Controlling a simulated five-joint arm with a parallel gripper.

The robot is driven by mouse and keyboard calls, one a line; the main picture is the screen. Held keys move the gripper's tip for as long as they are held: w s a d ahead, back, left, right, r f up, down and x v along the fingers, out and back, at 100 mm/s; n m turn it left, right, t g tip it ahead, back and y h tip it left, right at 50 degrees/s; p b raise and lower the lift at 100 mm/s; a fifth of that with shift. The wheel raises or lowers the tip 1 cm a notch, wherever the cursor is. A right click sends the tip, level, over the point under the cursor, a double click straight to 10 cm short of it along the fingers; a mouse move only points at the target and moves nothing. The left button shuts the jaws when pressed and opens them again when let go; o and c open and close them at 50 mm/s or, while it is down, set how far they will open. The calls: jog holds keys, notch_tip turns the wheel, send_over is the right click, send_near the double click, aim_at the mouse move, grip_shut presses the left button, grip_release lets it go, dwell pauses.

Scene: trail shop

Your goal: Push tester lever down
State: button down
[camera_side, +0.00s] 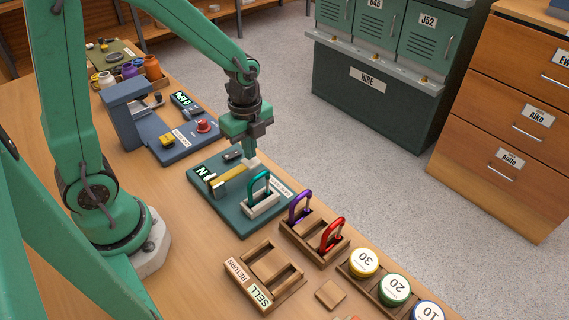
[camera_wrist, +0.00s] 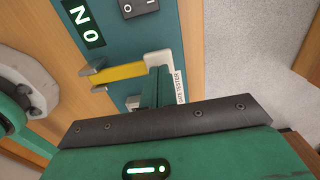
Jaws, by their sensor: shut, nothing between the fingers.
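The tester is a teal board (camera_side: 222,217) on the bench with a small lit display (camera_side: 203,175) showing an N and a 0 in the wrist view. Its yellow lever (camera_side: 231,181) has a pale end (camera_side: 252,163); the lever also shows in the wrist view (camera_wrist: 122,75). A teal carabiner (camera_side: 259,184) stands in a pale holder (camera_side: 262,208) at the board's front. My gripper (camera_side: 249,152) is shut and empty, pointing down at the lever's pale end. In the wrist view the fingers (camera_wrist: 152,90) overlap that end, so I cannot tell whether they touch.
A rocker switch (camera_side: 233,155) sits behind the lever. A blue-grey device (camera_side: 130,112) stands further back. A rack (camera_side: 314,228) with purple and red carabiners and an empty RETURN/SELL tray (camera_side: 262,277) lie in front. Lidded tins (camera_side: 394,289) stand front right.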

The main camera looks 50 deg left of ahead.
jog(key=shift+f, duration=1.5)
dwell(0.4)
jog(key=shift+r, duration=0.15)
dwell(0.8)
jog(key=shift+r, duration=1.6)
jog(key=shift+r, duration=2.55)
